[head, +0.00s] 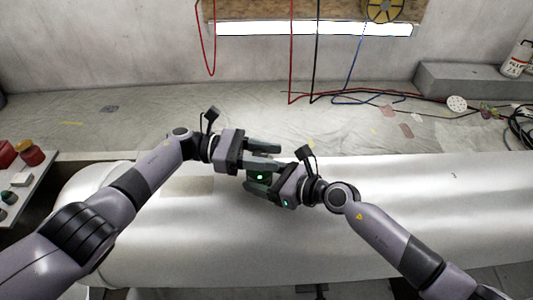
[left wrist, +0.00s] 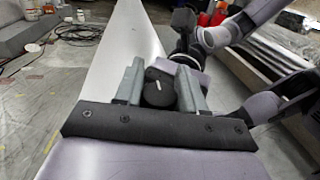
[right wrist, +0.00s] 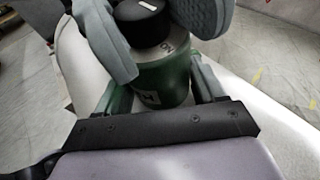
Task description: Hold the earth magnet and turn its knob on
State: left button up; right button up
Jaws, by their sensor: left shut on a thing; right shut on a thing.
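The earth magnet (right wrist: 162,82) is a green cylinder with a grey top and a black knob (right wrist: 139,27) bearing a white mark. My right gripper (right wrist: 155,90) is shut around the green body, one finger on each side. My left gripper (left wrist: 161,85) is shut on the knob, which shows between its fingers in the left wrist view (left wrist: 159,93). In the head view my left gripper (head: 281,157) and my right gripper (head: 257,176) meet above the large white rounded surface (head: 420,195). The magnet is mostly hidden there between the fingers.
The large white rounded body lies below both arms. A panel with red buttons (head: 32,155) stands at the left edge. Cables (head: 345,97) lie on the sheeted floor behind, and a white bottle (head: 516,60) stands on a grey block (head: 470,80) at the right.

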pick_arm(q)
jog(key=shift+s+f, duration=0.1)
dwell(0.3)
jog(key=o, duration=1)
jog(key=a, duration=0.2)
jog(key=w+a, duration=0.1)
jog(key=a, duration=0.4)
jog(key=shift+w+a, duration=0.2)
jog(key=shift+w, duration=0.05)
pick_arm(e)
jog(key=o, duration=1.2)
jog(key=shift+a+r, duration=0.1)
jog(key=shift+c, duration=0.2)
